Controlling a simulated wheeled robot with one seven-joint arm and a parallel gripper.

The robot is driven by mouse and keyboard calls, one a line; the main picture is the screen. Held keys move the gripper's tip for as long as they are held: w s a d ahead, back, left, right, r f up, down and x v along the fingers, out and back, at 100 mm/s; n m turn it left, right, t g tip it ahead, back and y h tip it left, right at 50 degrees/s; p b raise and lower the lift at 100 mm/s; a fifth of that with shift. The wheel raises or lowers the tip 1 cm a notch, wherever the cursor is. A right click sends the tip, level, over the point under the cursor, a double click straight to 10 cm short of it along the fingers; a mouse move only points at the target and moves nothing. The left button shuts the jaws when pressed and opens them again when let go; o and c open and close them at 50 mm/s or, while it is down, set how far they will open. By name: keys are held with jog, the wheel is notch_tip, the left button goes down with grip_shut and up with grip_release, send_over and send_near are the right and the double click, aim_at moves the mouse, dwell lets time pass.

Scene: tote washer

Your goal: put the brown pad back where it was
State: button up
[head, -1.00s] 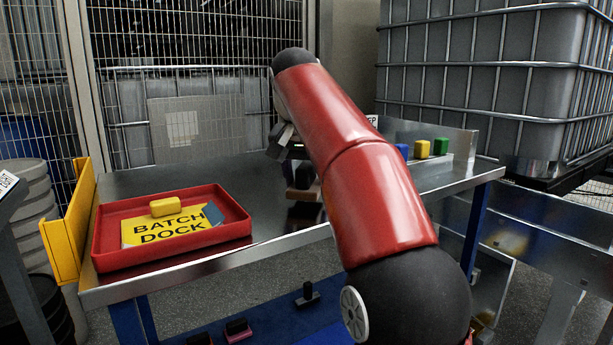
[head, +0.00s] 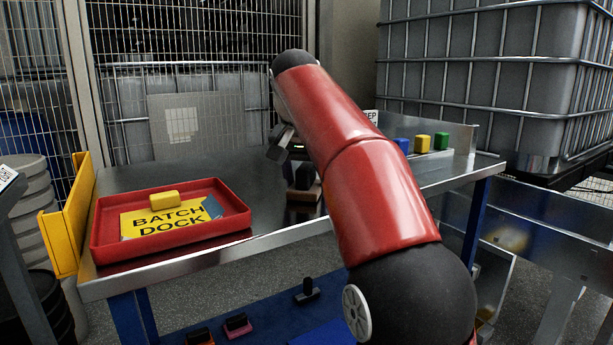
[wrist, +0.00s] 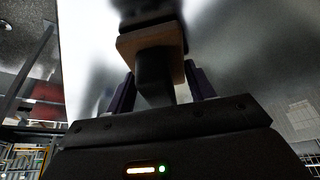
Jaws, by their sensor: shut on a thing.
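The brown pad (head: 303,194) is a brown block with a dark upright handle. In the head view it is low over or on the steel table, right of the red tray, partly hidden by my arm. In the wrist view the brown block (wrist: 178,46) is beyond my fingers and its dark handle (wrist: 153,80) stands between them. My gripper (wrist: 161,88) is shut on this handle; the head view mostly hides it. A dark shape (wrist: 152,20) lies beyond the block; I cannot tell whether it is a reflection. Contact with the table is unclear.
The red tray (head: 100,238) holds a yellow block (head: 164,200) and a BATCH DOCK card. Blue, yellow (head: 422,144) and green (head: 441,141) blocks stand at the back right. Several dark-handled pads (head: 307,291) sit on the blue surface below. The table between tray and pad is clear.

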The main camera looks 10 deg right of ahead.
jog(key=shift+f, duration=0.1)
jog(key=o, duration=1.9)
jog(key=shift+p+v, duration=3.6)
jog(key=shift+v, duration=0.95)
